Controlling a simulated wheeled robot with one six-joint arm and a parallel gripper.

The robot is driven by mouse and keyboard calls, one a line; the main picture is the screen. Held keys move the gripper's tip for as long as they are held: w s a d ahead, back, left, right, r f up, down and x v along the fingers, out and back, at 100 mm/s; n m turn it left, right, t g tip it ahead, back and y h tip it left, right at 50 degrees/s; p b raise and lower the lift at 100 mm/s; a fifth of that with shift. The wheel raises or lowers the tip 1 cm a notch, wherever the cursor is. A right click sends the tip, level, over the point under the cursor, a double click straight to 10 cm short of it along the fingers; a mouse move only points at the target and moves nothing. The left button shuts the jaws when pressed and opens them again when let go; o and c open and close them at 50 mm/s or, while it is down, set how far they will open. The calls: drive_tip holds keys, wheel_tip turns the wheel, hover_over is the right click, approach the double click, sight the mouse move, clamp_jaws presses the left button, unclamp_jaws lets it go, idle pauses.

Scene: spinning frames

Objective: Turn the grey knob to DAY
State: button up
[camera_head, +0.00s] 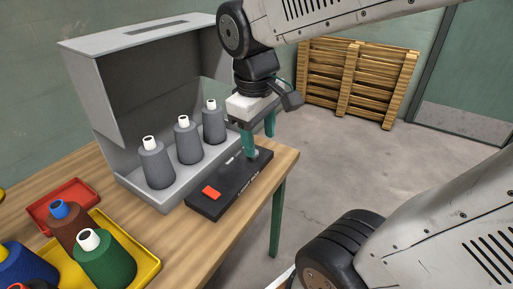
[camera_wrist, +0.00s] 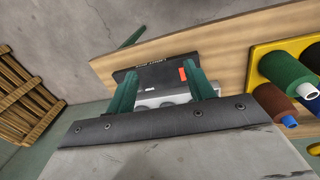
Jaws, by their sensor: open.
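A black control panel (camera_head: 223,194) lies on the wooden table in front of the grey housing. A red switch (camera_head: 211,192) sits near its left end, and a small pale mark shows farther along. My gripper (camera_head: 251,152) is over the panel's right part, pointing down, with teal fingers. In the wrist view my gripper (camera_wrist: 161,75) is open, its fingers apart on either side of the panel (camera_wrist: 160,79). The red switch (camera_wrist: 183,74) shows close to one finger. I cannot make out the grey knob clearly; my fingers may hide it. The DAY marking is not readable.
The grey housing (camera_head: 85,49) with several grey cones (camera_head: 156,166) stands right behind the panel. A yellow tray (camera_head: 140,279) with coloured cones and a red tray (camera_head: 59,203) are at left. Wooden pallets (camera_head: 350,80) lean on the wall. The floor right of the table is clear.

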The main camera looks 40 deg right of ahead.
drive_tip(key=w+d+f+n+g+h, duration=0.1)
drive_tip(key=w+d+f+n, duration=0.2)
drive_tip(key=w, duration=0.4)
drive_tip(key=w+d+f+n+h, duration=0.1)
drive_tip(key=w+d+f+n, duration=0.15)
drive_tip(key=w, duration=0.35)
drive_tip(key=w+d+f+n, duration=0.1)
drive_tip(key=w+d+f, duration=0.1)
drive_tip(key=f, duration=0.3)
drive_tip(key=w+d+f+n, duration=0.2)
drive_tip(key=d+f, duration=0.1)
drive_tip(key=f, duration=0.3)
drive_tip(key=w+d+f+n+g, duration=0.1)
drive_tip(key=w+d+f, duration=0.1)
drive_tip(key=f, duration=0.3)
drive_tip(key=shift+w+d+f+n+h, duration=0.15)
drive_tip(key=shift+w+f+n+h, duration=0.15)
drive_tip(key=shift+w, duration=0.25)
drive_tip(key=c, duration=1)
